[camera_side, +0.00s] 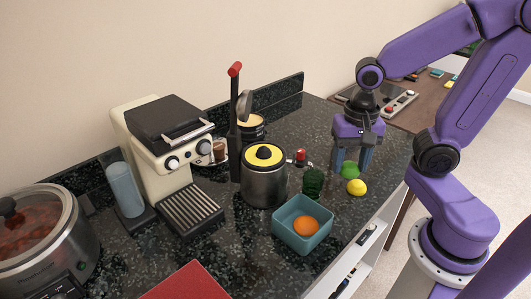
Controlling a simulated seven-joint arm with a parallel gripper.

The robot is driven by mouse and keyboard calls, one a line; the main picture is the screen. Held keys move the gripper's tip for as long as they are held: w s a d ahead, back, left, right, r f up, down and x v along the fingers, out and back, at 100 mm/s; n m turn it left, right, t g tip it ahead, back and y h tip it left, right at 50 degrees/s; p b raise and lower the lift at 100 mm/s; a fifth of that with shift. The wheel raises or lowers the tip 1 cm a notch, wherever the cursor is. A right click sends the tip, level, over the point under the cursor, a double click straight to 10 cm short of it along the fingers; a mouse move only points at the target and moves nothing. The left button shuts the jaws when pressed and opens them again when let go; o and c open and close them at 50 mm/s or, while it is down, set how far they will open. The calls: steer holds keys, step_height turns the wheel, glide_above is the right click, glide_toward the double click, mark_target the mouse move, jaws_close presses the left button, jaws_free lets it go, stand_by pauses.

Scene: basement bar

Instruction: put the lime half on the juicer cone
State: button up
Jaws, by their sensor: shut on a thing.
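My gripper (351,167) points down at the right part of the dark counter, with its fingers shut on the green lime half (349,172). The lime half shows low between the fingertips; I cannot tell whether it still touches the counter. The juicer (264,185) appears to be the steel cylinder with a yellow top at the middle of the counter, left of my gripper. Its dark cone (264,152) stands up from the yellow top and is bare.
A yellow lemon (357,187) lies just in front of my gripper.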

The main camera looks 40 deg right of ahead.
mark_target(264, 153)
steer(key=w+a+n, duration=0.1)
steer(key=a+n, duration=0.7)
steer(key=n, duration=0.2)
steer(key=w, duration=1.7)
steer(key=shift+w+r, duration=0.15)
steer(key=shift+w, duration=0.35)
steer(key=shift+f, duration=0.25)
steer(key=shift+f, duration=0.15)
steer(key=o, duration=1)
